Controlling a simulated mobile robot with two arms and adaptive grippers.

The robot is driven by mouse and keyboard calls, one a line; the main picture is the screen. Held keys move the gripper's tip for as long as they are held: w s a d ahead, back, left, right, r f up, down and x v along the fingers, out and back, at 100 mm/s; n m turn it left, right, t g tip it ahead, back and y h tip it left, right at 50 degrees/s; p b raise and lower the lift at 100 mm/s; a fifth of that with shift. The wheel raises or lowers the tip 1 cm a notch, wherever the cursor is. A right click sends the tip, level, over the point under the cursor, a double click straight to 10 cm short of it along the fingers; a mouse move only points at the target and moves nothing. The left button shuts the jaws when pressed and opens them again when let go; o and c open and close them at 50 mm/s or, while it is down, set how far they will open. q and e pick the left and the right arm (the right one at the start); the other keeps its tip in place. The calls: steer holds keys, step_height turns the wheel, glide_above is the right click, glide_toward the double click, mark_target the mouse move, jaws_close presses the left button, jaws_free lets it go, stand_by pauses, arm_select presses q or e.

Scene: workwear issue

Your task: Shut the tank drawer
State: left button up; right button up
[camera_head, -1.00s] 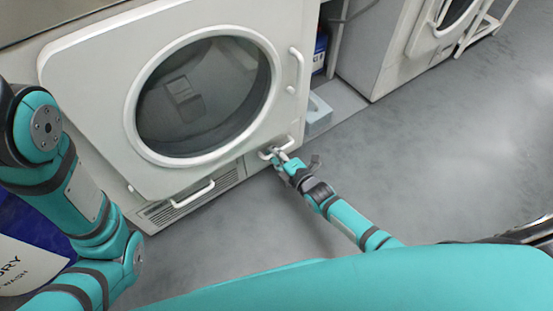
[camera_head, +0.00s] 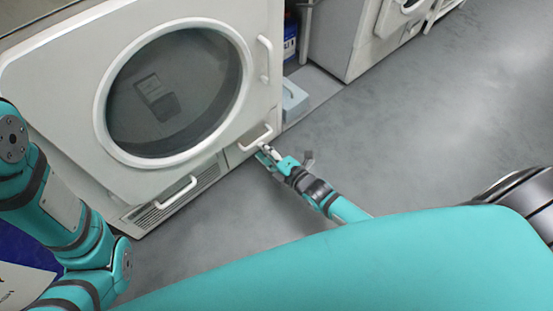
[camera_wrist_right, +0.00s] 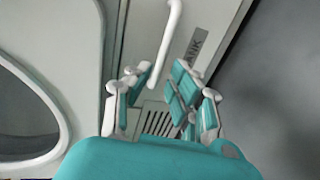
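The tank drawer (camera_head: 238,154) is a small pale panel at the lower right of the white machine's front, with a white bar handle (camera_head: 256,137). Its face looks about level with the machine front in the head view. In the right wrist view the handle (camera_wrist_right: 168,40) runs down towards the fingers, beside a grey label (camera_wrist_right: 194,50) whose letters are partly readable as "NK". My right gripper (camera_head: 264,154) is just below the handle. In the wrist view its fingers (camera_wrist_right: 158,95) are apart, with nothing gripped between them. My left gripper is out of view.
The round door (camera_head: 175,92) of the machine is shut. A pale blue box (camera_head: 293,100) stands right of the machine. The grey floor to the right is clear.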

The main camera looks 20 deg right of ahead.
steer(key=v, duration=0.6)
steer(key=shift+s, duration=0.3)
steer(key=shift+d, duration=0.1)
